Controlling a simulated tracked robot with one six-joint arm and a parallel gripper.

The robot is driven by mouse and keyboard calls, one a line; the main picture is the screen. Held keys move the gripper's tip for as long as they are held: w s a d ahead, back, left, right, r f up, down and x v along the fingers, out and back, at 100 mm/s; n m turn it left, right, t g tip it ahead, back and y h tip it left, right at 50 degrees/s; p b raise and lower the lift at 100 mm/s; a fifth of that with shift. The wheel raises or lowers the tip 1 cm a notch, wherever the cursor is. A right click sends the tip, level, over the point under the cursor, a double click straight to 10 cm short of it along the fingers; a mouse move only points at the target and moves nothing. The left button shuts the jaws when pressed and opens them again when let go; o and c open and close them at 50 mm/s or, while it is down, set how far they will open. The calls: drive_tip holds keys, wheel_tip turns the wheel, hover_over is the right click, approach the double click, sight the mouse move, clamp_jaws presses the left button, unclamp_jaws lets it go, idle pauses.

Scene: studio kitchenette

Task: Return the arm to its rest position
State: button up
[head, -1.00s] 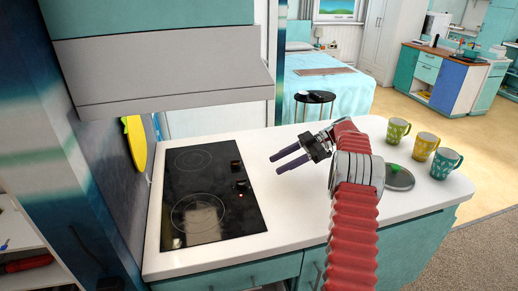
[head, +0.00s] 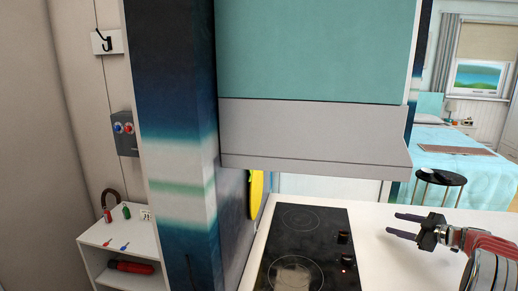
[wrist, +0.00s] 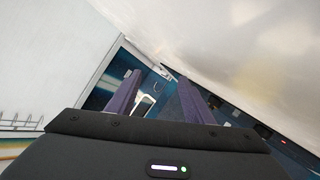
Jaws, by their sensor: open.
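My gripper (head: 405,227) is at the right of the head view, above the white counter and to the right of the black cooktop (head: 300,248). Its two purple fingers are apart, point left and hold nothing. My red arm runs from the gripper to the lower right edge of the picture. The wrist view also shows the two fingers (wrist: 158,97) spread, with a clear gap between them.
The grey range hood (head: 310,140) hangs over the cooktop. A dark blue and white pillar (head: 175,170) stands left of it. A white shelf (head: 95,240) with small tools and a red cylinder is at lower left. A round black stool (head: 441,178) stands beyond the counter.

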drive_tip(key=d+r+m+h, duration=0.1)
drive_tip(key=h, duration=0.1)
drive_tip(key=w+d+r+m+t+h, duration=0.1)
drive_tip(key=d+h, duration=0.1)
drive_tip(key=w+d+r+m+t+h, duration=0.1)
drive_tip(key=shift+d+r+m+h, duration=0.35)
drive_tip(key=shift+d+m+h, duration=0.05)
drive_tip(key=s+a+r+m+g+h, duration=0.1)
drive_tip(key=s+r+m+g+h, duration=0.1)
drive_tip(key=s+m+g+h, duration=0.3)
drive_tip(key=s+a+r+m+h, duration=0.1)
drive_tip(key=s+r+m+h, duration=0.15)
drive_tip(key=s, duration=0.45)
drive_tip(key=s+a+f+m+g+y, duration=0.15)
drive_tip(key=s+a+g+y, duration=0.35)
drive_tip(key=s+a, duration=2.5)
drive_tip(key=s+a+r+n+t, duration=0.1)
drive_tip(key=s+a+r, duration=0.4)
drive_tip(key=s+a, duration=0.2)
drive_tip(key=shift+s+a+y, duration=0.3)
drive_tip(key=shift+a+y, duration=0.15)
drive_tip(key=shift+a, duration=0.35)
drive_tip(key=shift+c, duration=0.5)
